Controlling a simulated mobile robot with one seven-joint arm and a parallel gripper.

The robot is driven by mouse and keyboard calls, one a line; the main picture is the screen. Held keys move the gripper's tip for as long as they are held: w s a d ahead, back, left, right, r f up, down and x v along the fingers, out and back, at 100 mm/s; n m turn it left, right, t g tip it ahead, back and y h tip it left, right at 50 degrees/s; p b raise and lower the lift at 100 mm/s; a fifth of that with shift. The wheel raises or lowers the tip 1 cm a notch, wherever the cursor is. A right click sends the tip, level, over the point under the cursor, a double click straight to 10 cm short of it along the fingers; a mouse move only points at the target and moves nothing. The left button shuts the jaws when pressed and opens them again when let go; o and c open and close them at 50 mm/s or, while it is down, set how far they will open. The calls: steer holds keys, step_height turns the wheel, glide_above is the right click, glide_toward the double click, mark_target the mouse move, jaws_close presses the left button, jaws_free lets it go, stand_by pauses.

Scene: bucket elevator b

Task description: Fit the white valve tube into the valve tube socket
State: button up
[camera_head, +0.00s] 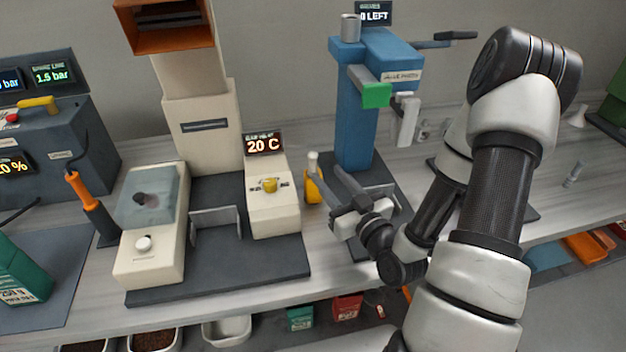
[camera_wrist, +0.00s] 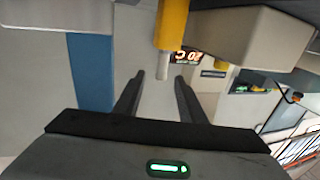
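A small whitish tube (camera_head: 312,161) stands upright from a yellow holder (camera_head: 314,188), right of the cream unit with the 20 C display. I take it for the white valve tube. In the upside-down wrist view, its pale end (camera_wrist: 165,65) shows beyond the yellow holder (camera_wrist: 172,25). My gripper (camera_head: 322,177) is open, its fingers pointing toward the tube. In the wrist view my gripper (camera_wrist: 159,77) has the tube's end between the line of its two fingertips, with gaps on both sides; I see no contact. I cannot pick out the valve tube socket for certain.
The blue stand (camera_head: 355,125) with a green block (camera_head: 376,95) and a hanging white part (camera_head: 408,120) rises close behind my gripper. The cream unit (camera_head: 272,205) stands at its left. A dark base plate (camera_head: 220,275) lies at the front. My arm covers the right bench.

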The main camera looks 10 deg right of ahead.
mark_target(313, 170)
steer(key=b+x, duration=0.6)
steer(key=x, duration=0.6)
steer(key=shift+a, duration=0.25)
steer(key=shift+r, duration=0.1)
jaws_close()
